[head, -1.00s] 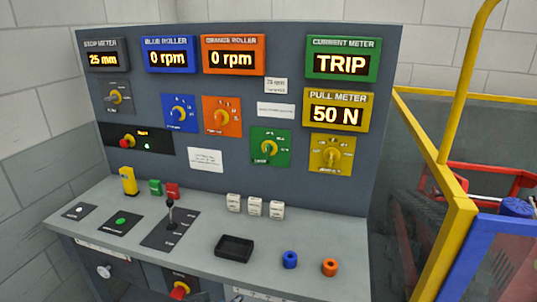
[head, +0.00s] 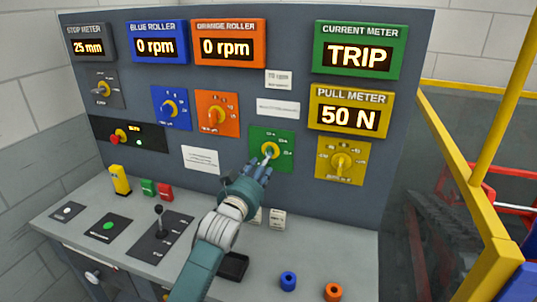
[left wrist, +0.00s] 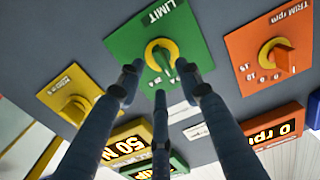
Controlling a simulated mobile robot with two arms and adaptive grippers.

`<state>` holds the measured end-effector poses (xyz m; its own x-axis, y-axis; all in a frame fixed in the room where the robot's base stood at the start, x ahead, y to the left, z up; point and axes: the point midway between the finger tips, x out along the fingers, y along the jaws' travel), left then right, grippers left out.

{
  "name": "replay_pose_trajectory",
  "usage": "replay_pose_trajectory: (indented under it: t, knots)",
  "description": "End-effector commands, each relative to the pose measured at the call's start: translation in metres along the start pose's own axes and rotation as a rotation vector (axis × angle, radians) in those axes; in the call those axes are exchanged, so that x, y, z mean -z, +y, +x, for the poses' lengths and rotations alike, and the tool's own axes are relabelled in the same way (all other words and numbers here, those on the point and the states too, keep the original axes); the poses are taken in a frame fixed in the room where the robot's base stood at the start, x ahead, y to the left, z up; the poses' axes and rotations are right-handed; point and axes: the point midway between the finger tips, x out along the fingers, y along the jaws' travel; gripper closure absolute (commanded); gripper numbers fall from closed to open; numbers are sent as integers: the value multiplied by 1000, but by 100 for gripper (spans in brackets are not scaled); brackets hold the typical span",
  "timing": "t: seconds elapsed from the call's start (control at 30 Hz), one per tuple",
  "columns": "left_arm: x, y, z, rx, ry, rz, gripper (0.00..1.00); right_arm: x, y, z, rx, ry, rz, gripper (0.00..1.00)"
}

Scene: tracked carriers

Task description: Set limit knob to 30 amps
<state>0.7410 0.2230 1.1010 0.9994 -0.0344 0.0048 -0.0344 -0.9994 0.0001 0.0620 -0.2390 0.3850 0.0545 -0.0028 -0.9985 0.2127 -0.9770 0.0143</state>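The limit knob (head: 271,149) is a yellow knob on a green panel (head: 286,164) below the middle of the upright console. In the left wrist view the knob (left wrist: 160,52) shows upside down, with a dark pointer and the word LIMIT on the green plate. My left gripper (head: 264,166) reaches up to it from below. Its three fingers (left wrist: 160,82) are spread around empty space just in front of the knob; contact is not clear. The scale numbers are too small to read. The current meter (head: 358,56) reads TRIP. My right gripper is not in view.
A yellow knob panel (head: 343,160) is right of the limit panel, and an orange knob panel (head: 217,114) is to its left. White blocks (head: 278,219), a black tray (head: 233,266) and a joystick (head: 159,222) are on the desk below. A yellow frame (head: 455,170) stands at the right.

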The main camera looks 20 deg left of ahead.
Motion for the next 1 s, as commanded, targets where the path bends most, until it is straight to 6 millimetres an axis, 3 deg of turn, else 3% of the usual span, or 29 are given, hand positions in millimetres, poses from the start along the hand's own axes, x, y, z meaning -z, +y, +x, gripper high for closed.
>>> replay_pose_trajectory:
  t: [0.13, 0.33, 0.43, 0.7, 0.9, 1.0]
  knots:
    - [2, 0, 28, 1, 0, 0, 65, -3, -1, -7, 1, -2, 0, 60]
    - [0, 0, 50, 1, -1, 0, 65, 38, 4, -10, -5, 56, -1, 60]
    - [0, 0, 54, 0, 0, 0, 65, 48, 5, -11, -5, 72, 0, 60]
    - [-1, 0, 55, 0, -1, 0, 65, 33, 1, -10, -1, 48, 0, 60]
    - [-1, 0, 55, 0, -1, 0, 100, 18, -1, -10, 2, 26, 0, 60]
    - [-1, 0, 55, 0, -1, 0, 100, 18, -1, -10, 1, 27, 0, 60]
